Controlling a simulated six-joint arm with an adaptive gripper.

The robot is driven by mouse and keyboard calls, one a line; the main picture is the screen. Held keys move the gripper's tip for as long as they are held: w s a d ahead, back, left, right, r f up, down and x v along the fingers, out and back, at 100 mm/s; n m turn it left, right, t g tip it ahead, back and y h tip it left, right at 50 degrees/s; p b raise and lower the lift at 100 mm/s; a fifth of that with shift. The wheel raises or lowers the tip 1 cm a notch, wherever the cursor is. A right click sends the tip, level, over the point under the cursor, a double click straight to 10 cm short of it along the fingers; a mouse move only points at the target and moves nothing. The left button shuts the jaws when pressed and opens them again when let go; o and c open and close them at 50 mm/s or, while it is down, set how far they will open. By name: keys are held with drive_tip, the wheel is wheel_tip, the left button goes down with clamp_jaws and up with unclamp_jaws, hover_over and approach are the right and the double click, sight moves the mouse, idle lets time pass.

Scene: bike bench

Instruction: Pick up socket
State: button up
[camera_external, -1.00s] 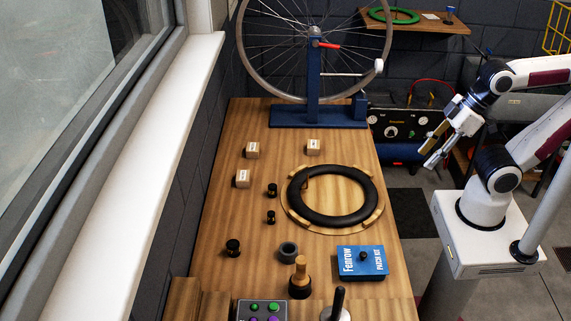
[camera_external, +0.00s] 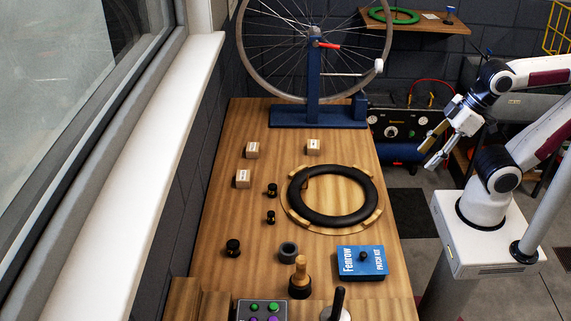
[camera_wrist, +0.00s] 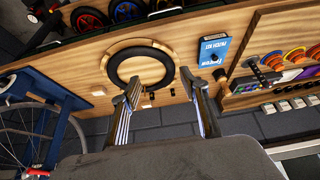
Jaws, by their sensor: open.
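A short grey hollow cylinder (camera_external: 288,251), which looks like the socket, stands upright on the wooden bench left of the blue patch kit box. I cannot surely pick it out in the wrist view. Small black spool-like pieces stand nearby, one at the left (camera_external: 233,247) and two left of the tire, an upper one (camera_external: 272,190) and a lower one (camera_external: 271,217). My gripper (camera_external: 425,155) is open and empty, right of the bench and well away from the cylinder. In the wrist view its two fingers (camera_wrist: 159,80) are spread apart with nothing between them.
A black tire (camera_external: 332,222) lies on a wooden ring. The blue patch kit box (camera_external: 374,262), a wooden-handled tool (camera_external: 300,283) and a button panel (camera_external: 262,308) are near the front. Small labelled blocks (camera_external: 313,147) and a wheel stand (camera_external: 318,114) are farther back.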

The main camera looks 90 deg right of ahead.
drive_tip(key=w+d+r+n+t+h, duration=0.1)
drive_tip(key=w+d+r+t, duration=0.15)
drive_tip(key=w, duration=1.55)
drive_tip(key=w+d+r+n+t, duration=0.1)
drive_tip(key=w+d+n+t, duration=0.15)
drive_tip(key=w, duration=1.55)
drive_tip(key=w+a+f+n+y, duration=0.4)
drive_tip(key=w+a+f+y, duration=0.4)
drive_tip(key=w+f, duration=0.55)
drive_tip(key=shift+n+g+y, duration=0.6)
drive_tip(key=shift+n+y, duration=0.05)
drive_tip(key=shift+y, duration=0.25)
drive_tip(key=a+f, duration=0.1)
drive_tip(key=f, duration=0.1)
drive_tip(key=a+f, duration=0.2)
drive_tip(key=f, duration=0.1)
drive_tip(key=a+f, duration=0.2)
drive_tip(key=shift+s+f, duration=0.2)
drive_tip(key=shift+s, duration=0.1)
drive_tip(key=shift+s+a+f, duration=0.2)
drive_tip(key=shift+a+f, duration=0.1)
drive_tip(key=shift+f, duration=0.2)
drive_tip(key=shift+w, duration=0.1)
